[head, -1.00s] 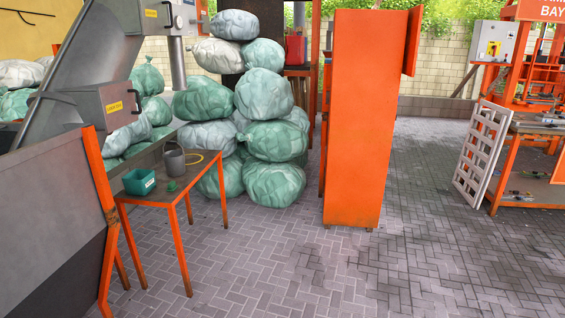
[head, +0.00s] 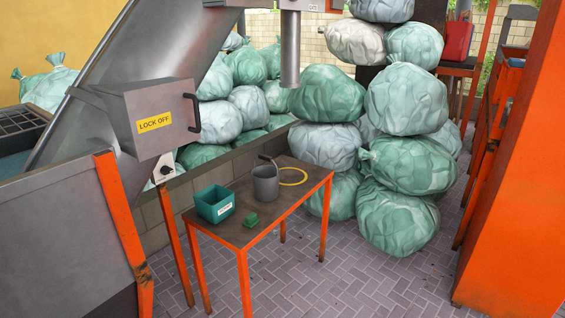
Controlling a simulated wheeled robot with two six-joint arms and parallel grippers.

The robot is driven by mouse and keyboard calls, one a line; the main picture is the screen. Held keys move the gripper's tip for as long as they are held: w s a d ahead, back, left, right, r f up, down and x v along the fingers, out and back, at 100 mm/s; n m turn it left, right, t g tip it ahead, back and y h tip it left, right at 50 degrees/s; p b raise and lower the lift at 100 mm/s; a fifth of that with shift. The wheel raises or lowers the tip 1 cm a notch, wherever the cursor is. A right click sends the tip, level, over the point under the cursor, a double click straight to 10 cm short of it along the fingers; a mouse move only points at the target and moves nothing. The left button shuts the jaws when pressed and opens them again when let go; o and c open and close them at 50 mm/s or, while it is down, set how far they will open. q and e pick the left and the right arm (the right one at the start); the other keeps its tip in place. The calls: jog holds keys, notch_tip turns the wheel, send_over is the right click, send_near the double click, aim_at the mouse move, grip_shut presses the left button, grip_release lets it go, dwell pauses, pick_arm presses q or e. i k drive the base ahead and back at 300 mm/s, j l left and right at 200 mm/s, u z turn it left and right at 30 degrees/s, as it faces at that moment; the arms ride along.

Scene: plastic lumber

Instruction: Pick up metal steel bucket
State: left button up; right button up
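A grey metal bucket (head: 265,186) stands upright on a small table with orange legs (head: 240,232). A thin dark handle or bar shows at its top. A teal bin with a white label (head: 215,205) stands to its left on the table. A small green object (head: 251,220) lies in front of the bucket. A yellow ring (head: 292,177) lies to its right. Neither of my grippers shows in the head view.
A grey machine with a "LOCK OFF" box (head: 155,120) stands left of the table. Stacked green and white bags (head: 405,165) stand behind and right. An orange cabinet (head: 520,190) is at the far right. Paved floor (head: 365,272) is clear in front.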

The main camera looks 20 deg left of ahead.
aim_at(266, 176)
jog(key=i+u, duration=0.15)
jog(key=i, duration=0.45)
jog(key=i+l+u, duration=0.15)
jog(key=i, duration=0.45)
jog(key=i+l+u, duration=0.15)
jog(key=i, duration=0.45)
